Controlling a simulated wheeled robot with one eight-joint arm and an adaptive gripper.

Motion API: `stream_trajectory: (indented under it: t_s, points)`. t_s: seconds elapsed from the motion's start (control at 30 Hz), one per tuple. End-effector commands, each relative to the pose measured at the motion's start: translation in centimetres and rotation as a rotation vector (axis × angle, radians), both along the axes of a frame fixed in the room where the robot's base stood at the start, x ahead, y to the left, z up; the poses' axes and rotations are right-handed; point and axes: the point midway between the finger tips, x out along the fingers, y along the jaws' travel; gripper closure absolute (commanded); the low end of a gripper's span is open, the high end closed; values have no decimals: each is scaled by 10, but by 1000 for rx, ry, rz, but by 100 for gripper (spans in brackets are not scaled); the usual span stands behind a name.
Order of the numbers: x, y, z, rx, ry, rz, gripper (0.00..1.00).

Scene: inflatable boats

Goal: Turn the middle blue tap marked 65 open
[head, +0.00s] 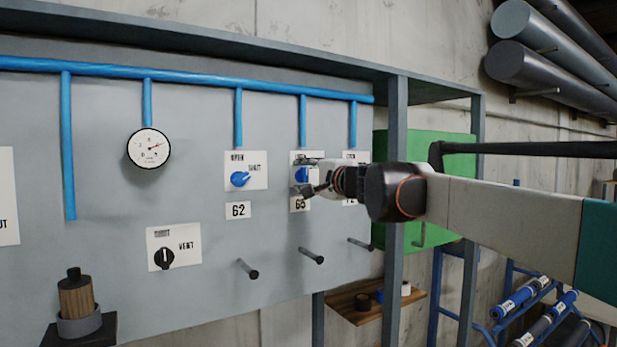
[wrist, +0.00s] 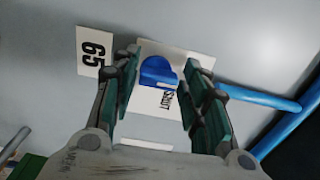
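The middle blue tap (head: 301,174) sits on a white plate on the grey panel, above the 65 label (head: 300,204). In the wrist view the tap (wrist: 157,72) is a round blue knob with a raised grip, and the 65 label (wrist: 93,52) is to its left. The word SHUT shows on the plate below the knob; the OPEN mark cannot be read in the wrist view. My gripper (wrist: 165,64) is open, its two fingers on either side of the knob with gaps visible. In the head view my gripper (head: 316,180) partly covers the tap's plate.
The tap marked 62 (head: 240,179) is to the left. Another plate (head: 356,156) to the right is mostly hidden by my arm. Pegs (head: 311,256) stick out below. A gauge (head: 149,148), a black vent knob (head: 164,258) and blue pipes (head: 190,72) are on the panel.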

Motion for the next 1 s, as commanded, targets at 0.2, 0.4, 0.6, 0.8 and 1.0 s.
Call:
stream_trajectory:
  t_s: [0.2, 0.4, 0.6, 0.8, 1.0]
  points:
    - [0, 0, 0, 1, 1, 0, 46]
    - [-2, -2, 0, 1, 1, -1, 46]
    - [-21, -16, 0, 1, 1, -3, 46]
    - [-54, -38, -1, 1, 1, -3, 46]
    - [-82, -56, -1, 1, 1, -2, 46]
